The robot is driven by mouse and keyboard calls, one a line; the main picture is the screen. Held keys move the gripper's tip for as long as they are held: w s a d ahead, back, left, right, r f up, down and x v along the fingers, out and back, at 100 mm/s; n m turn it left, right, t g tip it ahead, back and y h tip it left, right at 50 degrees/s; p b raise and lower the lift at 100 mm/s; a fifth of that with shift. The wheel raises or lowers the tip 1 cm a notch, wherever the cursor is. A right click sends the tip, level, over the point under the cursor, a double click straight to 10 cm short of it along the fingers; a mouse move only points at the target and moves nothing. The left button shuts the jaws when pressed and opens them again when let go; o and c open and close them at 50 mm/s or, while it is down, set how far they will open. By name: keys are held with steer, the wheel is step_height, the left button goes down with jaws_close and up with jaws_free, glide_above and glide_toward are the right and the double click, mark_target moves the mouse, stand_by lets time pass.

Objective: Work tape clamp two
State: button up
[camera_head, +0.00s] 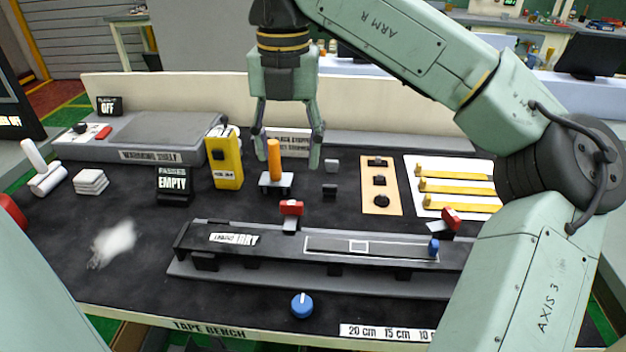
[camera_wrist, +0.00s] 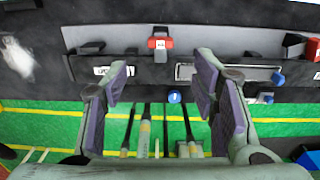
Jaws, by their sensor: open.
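Two red-handled clamps sit along the back edge of a long black rail (camera_head: 210,256). One clamp (camera_head: 291,210) is near the rail's middle; the other clamp (camera_head: 450,217) is at its right end, partly close behind my arm in the picture. I cannot read which is number two. In the wrist view the middle clamp (camera_wrist: 160,43) lies beyond and between my fingers, and the right clamp (camera_wrist: 300,47) is at the right edge. My gripper (camera_head: 289,158) is open and empty, pointing down above the bench, apart from both clamps.
An orange upright handle (camera_head: 274,160) shows between my fingers in the head view. A yellow box (camera_head: 226,162), an "EMPTY" sign (camera_head: 173,182) and a warming shelf (camera_head: 160,138) stand left. A blue knob (camera_head: 302,305) is at the front; a blue peg (camera_head: 433,248) is on the rail.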

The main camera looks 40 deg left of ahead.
mark_target(291, 203)
step_height(291, 203, down, 11)
steer(key=shift+s+r+p, duration=0.1)
steer(key=shift+r+p, duration=0.1)
steer(key=shift+p, duration=0.85)
steer(key=c, duration=1.2)
steer(key=shift+o, duration=0.2)
